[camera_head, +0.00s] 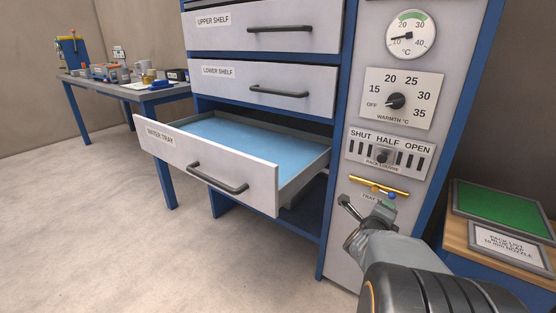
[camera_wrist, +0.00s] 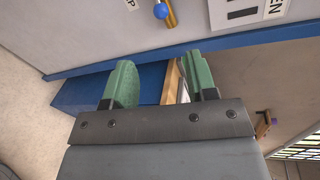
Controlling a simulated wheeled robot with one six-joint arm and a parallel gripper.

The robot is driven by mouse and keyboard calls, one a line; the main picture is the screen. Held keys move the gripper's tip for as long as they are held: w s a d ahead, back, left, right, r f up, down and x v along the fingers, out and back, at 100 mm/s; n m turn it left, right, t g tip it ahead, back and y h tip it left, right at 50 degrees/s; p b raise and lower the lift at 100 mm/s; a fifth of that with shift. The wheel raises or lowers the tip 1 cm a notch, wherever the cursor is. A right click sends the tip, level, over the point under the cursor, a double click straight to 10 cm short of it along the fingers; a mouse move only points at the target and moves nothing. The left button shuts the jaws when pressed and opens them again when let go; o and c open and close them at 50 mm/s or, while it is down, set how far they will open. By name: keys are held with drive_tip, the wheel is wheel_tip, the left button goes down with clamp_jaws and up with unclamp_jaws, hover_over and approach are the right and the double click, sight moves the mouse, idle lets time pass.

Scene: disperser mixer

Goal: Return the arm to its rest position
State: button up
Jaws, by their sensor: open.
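My arm comes in from the bottom right and hides part of the panel.
The water tray drawer (camera_head: 205,168) is pulled out, holding blue water. The upper (camera_head: 265,28) and lower shelf drawers (camera_head: 290,88) are above it. A bench (camera_head: 467,240) with a green-topped tray (camera_head: 500,210) stands right. A cluttered table (camera_head: 140,93) stands far left. Floor at left is clear.

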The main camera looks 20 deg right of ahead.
drive_tip(key=shift+r, duration=0.1)
drive_tip(key=w+a+r+n+t+y+p, duration=0.1)
drive_tip(key=w+a+r+n+y+p, duration=0.3)
drive_tip(key=a+r+n+p, duration=0.5)
drive_tip(key=w+a+r+n+t+y+p, duration=0.1)
drive_tip(key=w+a+r+n+y+p, duration=0.1)
drive_tip(key=a+r+n+y+p, duration=0.65)
drive_tip(key=s+a+r+n+g+p, duration=0.3)
drive_tip(key=s+a+r+n+p, duration=0.2)
drive_tip(key=p, duration=0.5)
drive_tip(key=s+a+r+n+g+p, duration=0.3)
drive_tip(key=s+a+r+n+p, duration=0.3)
drive_tip(key=r+p, duration=0.5)
drive_tip(key=a+n+y, duration=0.1)
drive_tip(key=a+n, duration=0.1)
drive_tip(key=n, duration=0.1)
drive_tip(key=shift+a+n+g, duration=0.25)
drive_tip(key=shift+n+g, duration=0.1)
drive_tip(key=shift+g, duration=0.05)
